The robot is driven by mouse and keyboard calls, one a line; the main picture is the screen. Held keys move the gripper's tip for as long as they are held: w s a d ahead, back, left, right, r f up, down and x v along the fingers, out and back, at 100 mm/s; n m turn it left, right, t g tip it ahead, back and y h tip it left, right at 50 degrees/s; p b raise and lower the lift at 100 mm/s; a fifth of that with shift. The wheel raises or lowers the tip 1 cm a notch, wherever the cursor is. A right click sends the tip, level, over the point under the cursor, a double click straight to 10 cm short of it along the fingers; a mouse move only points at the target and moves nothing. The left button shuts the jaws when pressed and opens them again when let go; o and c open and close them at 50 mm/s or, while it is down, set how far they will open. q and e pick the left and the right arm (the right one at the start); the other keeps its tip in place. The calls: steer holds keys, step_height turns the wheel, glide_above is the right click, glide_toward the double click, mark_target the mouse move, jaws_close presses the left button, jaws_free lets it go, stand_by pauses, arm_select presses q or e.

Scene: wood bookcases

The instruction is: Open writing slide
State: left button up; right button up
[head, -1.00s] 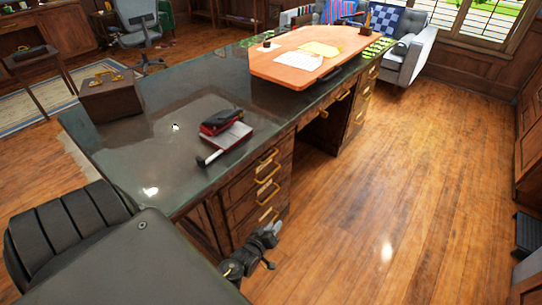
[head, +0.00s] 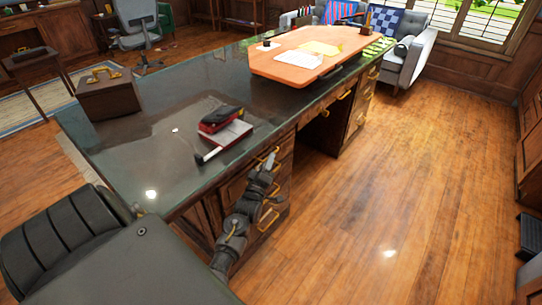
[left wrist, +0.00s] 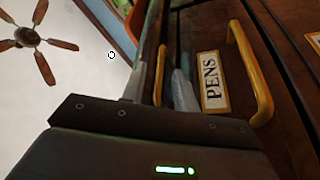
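The wooden desk (head: 165,145) has a dark glossy top and a stack of drawers with gold handles on its right side. My left gripper (head: 267,166) is at the uppermost gold handle of that near stack, just under the top's edge. In the left wrist view, which is turned sideways, a gold handle (left wrist: 160,74) lies close to a pale grey fingertip (left wrist: 182,92). Beside it is a drawer front with a "PENS" label (left wrist: 212,81) and its own gold handle (left wrist: 250,75). Whether the fingers grip the nearer handle is unclear. My right gripper is out of view.
A red and black stapler-like item (head: 221,119) lies near the desk's edge, with a brown case (head: 105,95) farther left. An orange-topped board with papers (head: 310,55) is at the far end. Open wooden floor (head: 400,190) lies to the right.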

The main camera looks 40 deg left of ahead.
arm_select(q)
steer(key=shift+x, duration=1.6)
jaws_close()
